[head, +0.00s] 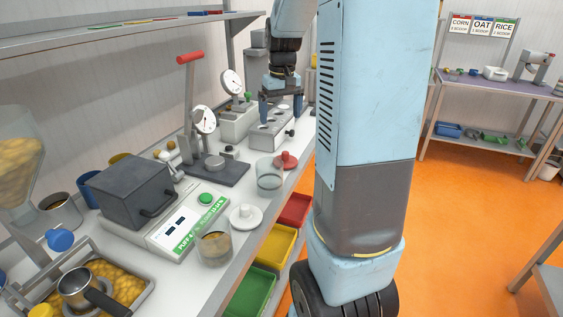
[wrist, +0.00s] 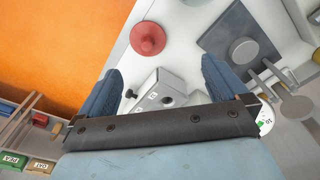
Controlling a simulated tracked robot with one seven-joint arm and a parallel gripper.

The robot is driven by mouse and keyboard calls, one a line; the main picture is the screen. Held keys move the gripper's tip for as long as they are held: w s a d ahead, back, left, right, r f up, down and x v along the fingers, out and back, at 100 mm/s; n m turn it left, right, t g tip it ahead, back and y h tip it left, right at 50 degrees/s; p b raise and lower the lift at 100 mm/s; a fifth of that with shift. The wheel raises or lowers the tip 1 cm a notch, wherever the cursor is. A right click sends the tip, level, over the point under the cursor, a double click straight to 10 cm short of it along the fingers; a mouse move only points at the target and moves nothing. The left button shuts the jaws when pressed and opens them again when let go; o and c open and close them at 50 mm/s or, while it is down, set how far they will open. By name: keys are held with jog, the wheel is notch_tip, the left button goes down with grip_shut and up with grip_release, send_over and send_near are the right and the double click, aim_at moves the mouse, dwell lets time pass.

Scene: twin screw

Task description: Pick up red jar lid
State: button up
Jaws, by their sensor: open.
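The red jar lid (head: 285,160) lies on the white bench top near its front edge, close behind a clear glass jar (head: 268,178). In the wrist view the lid (wrist: 148,38) shows as a red disc with a round knob, ahead of my fingertips and between their lines. My gripper (head: 282,108) points down over the grey block with holes, farther along the bench than the lid. Its two blue fingers (wrist: 158,70) are apart with nothing between them, and they do not touch the lid.
A press with a dial and red handle (head: 190,58) stands left of the lid. A grey block with round holes (head: 270,130) stands beyond it. A white lid (head: 246,216) and a jar with contents (head: 213,248) are nearer. Coloured bins (head: 275,245) sit below the bench edge.

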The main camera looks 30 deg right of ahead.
aim_at(285, 152)
jog(key=shift+g, duration=0.4)
jog(key=w+d+f, duration=0.1)
jog(key=f, duration=0.4)
jog(key=w+d+f, duration=0.1)
jog(key=f, duration=0.5)
jog(key=w+d+f, duration=0.1)
jog(key=f, duration=0.5)
jog(key=shift+d+f, duration=0.25)
jog(key=shift+d, duration=0.05)
jog(key=shift+c, duration=0.3)
jog(key=c, duration=0.7)
jog(key=shift+r, duration=0.15)
